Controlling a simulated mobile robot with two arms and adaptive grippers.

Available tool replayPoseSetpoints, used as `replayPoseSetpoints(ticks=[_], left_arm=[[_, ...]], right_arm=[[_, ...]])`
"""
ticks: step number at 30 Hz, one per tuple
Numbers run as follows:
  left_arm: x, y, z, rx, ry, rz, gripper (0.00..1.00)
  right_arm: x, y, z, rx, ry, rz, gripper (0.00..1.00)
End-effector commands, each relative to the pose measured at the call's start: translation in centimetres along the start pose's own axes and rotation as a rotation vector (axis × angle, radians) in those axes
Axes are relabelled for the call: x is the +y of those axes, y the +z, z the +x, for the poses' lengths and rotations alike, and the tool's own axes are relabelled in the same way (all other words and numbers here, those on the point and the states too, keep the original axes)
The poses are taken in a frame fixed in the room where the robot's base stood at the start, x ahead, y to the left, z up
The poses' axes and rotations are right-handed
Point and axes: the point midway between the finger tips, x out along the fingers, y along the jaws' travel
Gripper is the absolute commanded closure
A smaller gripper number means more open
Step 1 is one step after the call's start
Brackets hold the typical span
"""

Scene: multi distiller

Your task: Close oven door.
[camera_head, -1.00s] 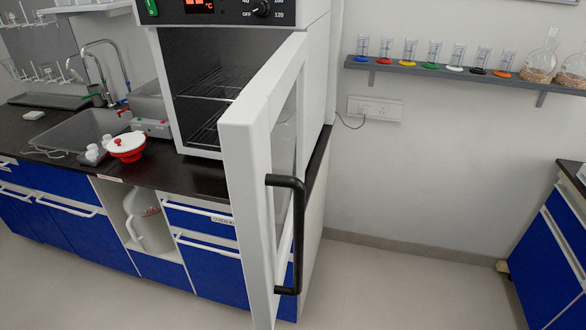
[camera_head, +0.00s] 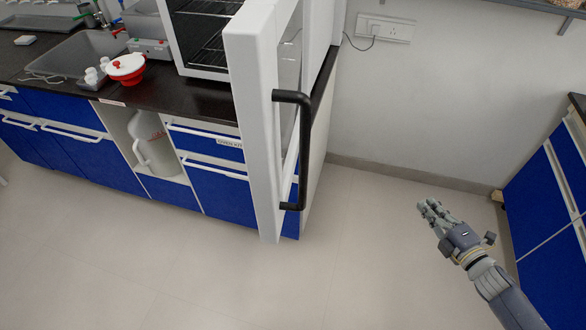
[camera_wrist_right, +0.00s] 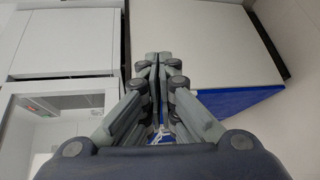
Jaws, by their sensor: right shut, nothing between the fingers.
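The oven door (camera_head: 258,120) is a white framed door with a window, standing wide open and jutting out past the front of the bench. Its black bar handle (camera_head: 303,150) is on the outer face, toward the right. The oven's interior with wire racks (camera_head: 205,35) shows to the left of the door. My right gripper (camera_head: 430,207) is at the right over the floor, apart from the handle, with nothing in it. In the right wrist view its fingers (camera_wrist_right: 158,62) are together. My left gripper is not in view.
The dark bench top (camera_head: 150,95) holds a red-and-white bowl (camera_head: 126,68) and a sink (camera_head: 75,55). A blue cabinet (camera_head: 550,205) stands at the far right. The floor (camera_head: 370,230) between the door and that cabinet is clear apart from my arm.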

Motion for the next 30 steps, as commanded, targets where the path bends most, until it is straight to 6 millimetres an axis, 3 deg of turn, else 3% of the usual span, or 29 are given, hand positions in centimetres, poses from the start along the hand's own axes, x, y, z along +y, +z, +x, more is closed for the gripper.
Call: replayPoseSetpoints(ticks=[1,3,6,10,12,15,18,30], left_arm=[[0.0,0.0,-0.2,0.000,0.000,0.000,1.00],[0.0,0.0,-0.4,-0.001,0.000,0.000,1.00],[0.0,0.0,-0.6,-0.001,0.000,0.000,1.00],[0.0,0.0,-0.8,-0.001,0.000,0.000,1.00],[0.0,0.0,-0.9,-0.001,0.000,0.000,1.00],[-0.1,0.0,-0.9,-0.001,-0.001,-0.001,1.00],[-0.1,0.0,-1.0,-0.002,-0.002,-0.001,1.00],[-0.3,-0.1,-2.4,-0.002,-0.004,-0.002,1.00]], right_arm=[[5.8,-0.9,0.3,0.080,0.097,-0.163,1.00],[12.7,-3.4,-0.1,0.187,0.235,-0.394,1.00],[21.0,-8.4,-2.2,0.335,0.441,-0.713,1.00],[27.7,-15.2,-6.7,0.499,0.697,-1.058,1.00],[29.6,-18.2,-9.2,0.566,0.812,-1.191,1.00],[31.0,-21.0,-11.9,0.631,0.933,-1.318,1.00],[31.5,-22.4,-13.3,0.662,0.996,-1.378,1.00],[32.5,-25.0,-12.4,0.664,1.015,-1.391,1.00]])
